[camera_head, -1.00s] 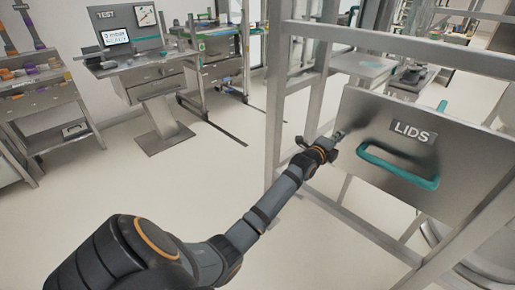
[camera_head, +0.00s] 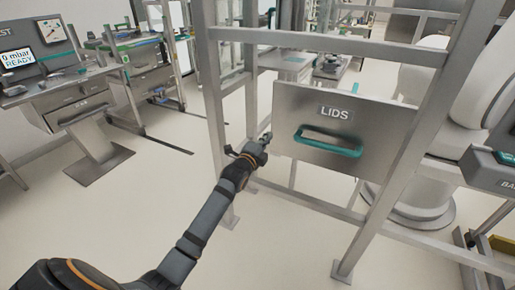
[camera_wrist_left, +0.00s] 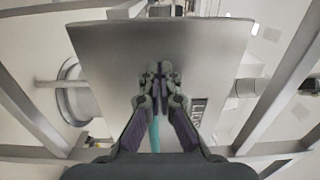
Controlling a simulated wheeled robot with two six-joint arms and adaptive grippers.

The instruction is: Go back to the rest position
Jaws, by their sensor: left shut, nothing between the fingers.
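My left gripper (camera_head: 262,141) is shut and empty. In the head view its arm comes up from the bottom left, and the fingertips are near the left edge of the LIDS panel (camera_head: 300,105). The panel is grey metal with a teal handle (camera_head: 332,150) and hangs in a metal frame. In the left wrist view the closed fingers (camera_wrist_left: 159,72) appear in front of the panel (camera_wrist_left: 110,45), with part of the teal handle (camera_wrist_left: 155,135) showing behind them. I cannot tell whether the fingers touch the panel. My right gripper is not in view.
Metal frame posts (camera_head: 214,110) stand left and right of the panel. A white machine (camera_head: 415,150) stands behind the frame at the right. A test bench (camera_head: 75,100) stands at the left. The floor (camera_head: 130,200) between bench and frame is clear.

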